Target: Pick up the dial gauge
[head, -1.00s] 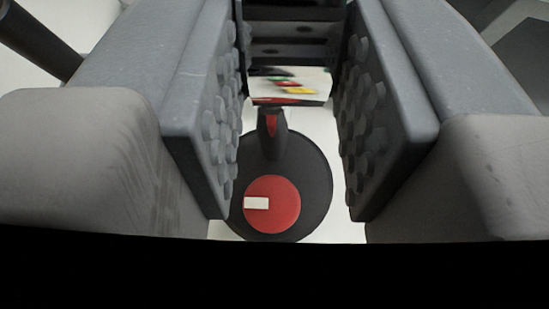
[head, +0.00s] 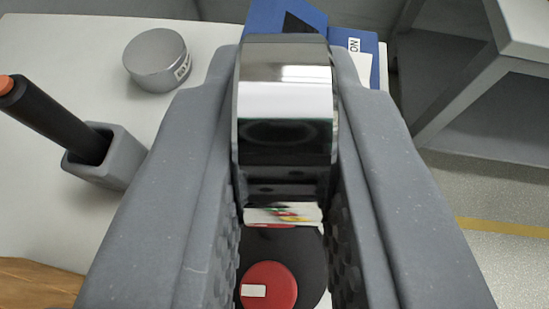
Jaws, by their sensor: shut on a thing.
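My gripper (head: 285,125) is shut on a shiny, mirror-like metal body, which I take to be the dial gauge (head: 286,98). It sits between the far ends of the two grey jaws, touching both sides. Its face and any dial marks are hidden from this side. Below it, between the jaws, a dark round shape with a red disc (head: 268,287) and a white mark shows; I cannot tell what it belongs to.
On the white table at left stand a grey metal cylinder (head: 158,60) with a label and a grey holder (head: 105,160) with a black, orange-tipped handle. A blue box (head: 285,17) lies behind the gripper. A wooden piece (head: 38,285) is at lower left. Open floor (head: 490,190) shows at right.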

